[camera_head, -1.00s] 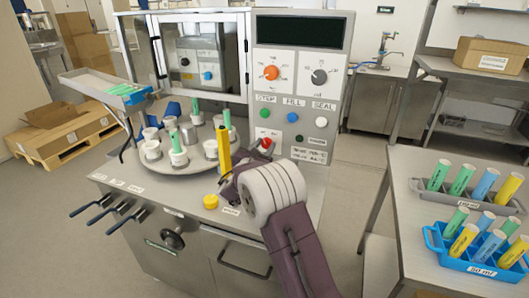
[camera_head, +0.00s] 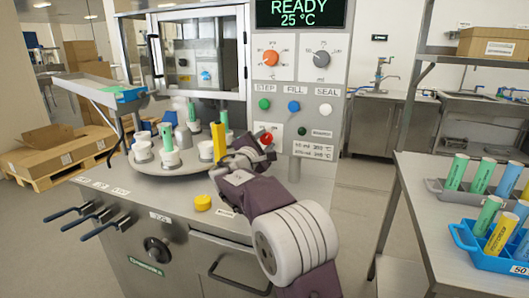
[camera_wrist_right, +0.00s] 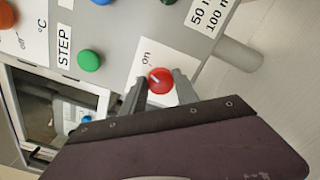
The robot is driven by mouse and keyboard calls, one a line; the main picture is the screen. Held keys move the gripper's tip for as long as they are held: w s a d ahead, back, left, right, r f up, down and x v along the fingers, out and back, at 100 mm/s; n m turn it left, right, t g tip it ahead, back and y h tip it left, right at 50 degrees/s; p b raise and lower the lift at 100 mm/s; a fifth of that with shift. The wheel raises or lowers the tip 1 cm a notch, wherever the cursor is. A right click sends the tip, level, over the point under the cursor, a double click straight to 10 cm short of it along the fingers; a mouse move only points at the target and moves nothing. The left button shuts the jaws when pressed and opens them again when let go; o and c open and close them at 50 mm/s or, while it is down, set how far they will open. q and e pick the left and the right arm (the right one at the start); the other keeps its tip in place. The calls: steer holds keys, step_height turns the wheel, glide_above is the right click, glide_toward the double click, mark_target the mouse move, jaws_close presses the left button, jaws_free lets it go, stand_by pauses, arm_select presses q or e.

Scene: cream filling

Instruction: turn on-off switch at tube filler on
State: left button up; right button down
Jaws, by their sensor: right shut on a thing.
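The tube filler (camera_head: 298,173) stands in front of me, and its display (camera_head: 300,13) is lit with "READY 25 °C". The red on-off switch (camera_head: 267,138) sits low on its panel, below the green STEP button (camera_head: 264,104). My right gripper (camera_head: 262,146) is at the red switch. In the right wrist view the two fingers of the gripper (camera_wrist_right: 160,88) are on either side of the red knob (camera_wrist_right: 160,80), shut on it. The white mark on the knob points up and left, near the word "on". My left gripper is not in view.
A turntable (camera_head: 178,172) with tubes in holders is left of my right gripper. A yellow cap (camera_head: 203,202) lies on the machine's deck. A table (camera_head: 425,215) at the right bears a blue rack (camera_head: 475,252) and a grey rack of tubes.

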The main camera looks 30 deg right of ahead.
steer(key=shift+m+b, duration=0.5)
steer(key=shift+b, duration=0.05)
steer(key=c, duration=0.9)
jaws_free()
steer(key=shift+c, duration=0.2)
steer(key=v, duration=0.9)
